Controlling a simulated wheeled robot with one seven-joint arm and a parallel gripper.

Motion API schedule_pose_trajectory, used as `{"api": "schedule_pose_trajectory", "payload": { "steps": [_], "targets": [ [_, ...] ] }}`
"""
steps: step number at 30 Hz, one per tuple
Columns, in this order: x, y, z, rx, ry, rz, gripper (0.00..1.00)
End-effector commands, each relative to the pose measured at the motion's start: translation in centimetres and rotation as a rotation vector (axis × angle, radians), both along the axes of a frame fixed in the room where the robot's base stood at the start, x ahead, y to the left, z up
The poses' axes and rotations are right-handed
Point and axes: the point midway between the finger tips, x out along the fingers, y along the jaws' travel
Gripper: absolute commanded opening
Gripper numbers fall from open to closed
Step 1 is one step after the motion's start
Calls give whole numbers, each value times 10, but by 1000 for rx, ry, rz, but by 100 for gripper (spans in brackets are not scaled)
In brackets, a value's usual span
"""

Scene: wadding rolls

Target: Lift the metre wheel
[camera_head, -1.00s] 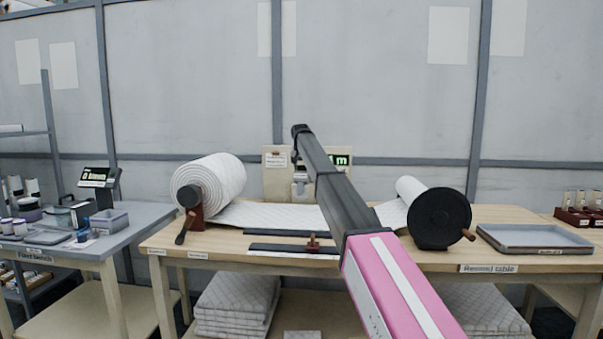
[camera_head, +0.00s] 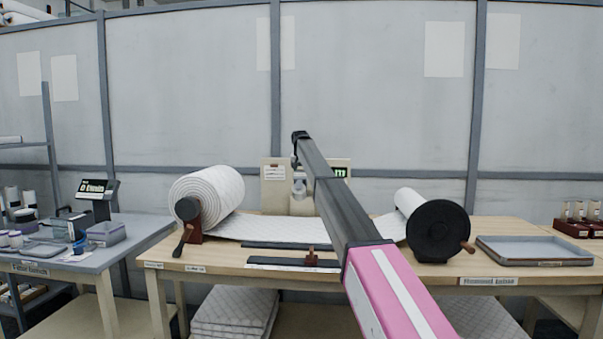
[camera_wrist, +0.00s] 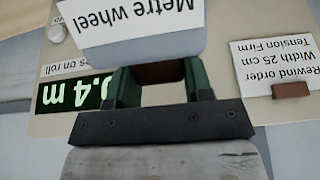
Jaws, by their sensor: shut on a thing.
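The metre wheel (camera_wrist: 160,46) fills the top middle of the wrist view as a pale body. Its white label reads "Metre wheel", upside down in that view. My gripper (camera_wrist: 160,74) has its green fingers on both sides of a dark brown part just below the pale body, and is shut on it. In the head view a small grey-white part (camera_head: 299,188) shows below the end of my arm, in front of the beige panel. My arm hides part of that area, and I cannot tell there whether the wheel touches the table.
The beige panel (camera_head: 274,190) has a green display and a paper note. A wadding roll (camera_head: 210,194) stands left on the rewind table (camera_head: 470,268), its sheet running to a black-flanged roll (camera_head: 438,230) at right. A grey tray (camera_head: 535,251) lies further right.

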Motion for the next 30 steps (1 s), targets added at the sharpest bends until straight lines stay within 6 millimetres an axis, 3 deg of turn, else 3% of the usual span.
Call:
{"api": "schedule_pose_trajectory", "payload": {
  "steps": [2,3,5,20,30],
  "targets": [
    [4,0,-2,0,-3,0,4],
    [4,0,-2,0,-3,0,53],
    [3,0,-2,0,-3,0,72],
    [-3,0,9,0,-1,0,72],
    [-24,1,62,0,-3,0,72]
  ]
}}
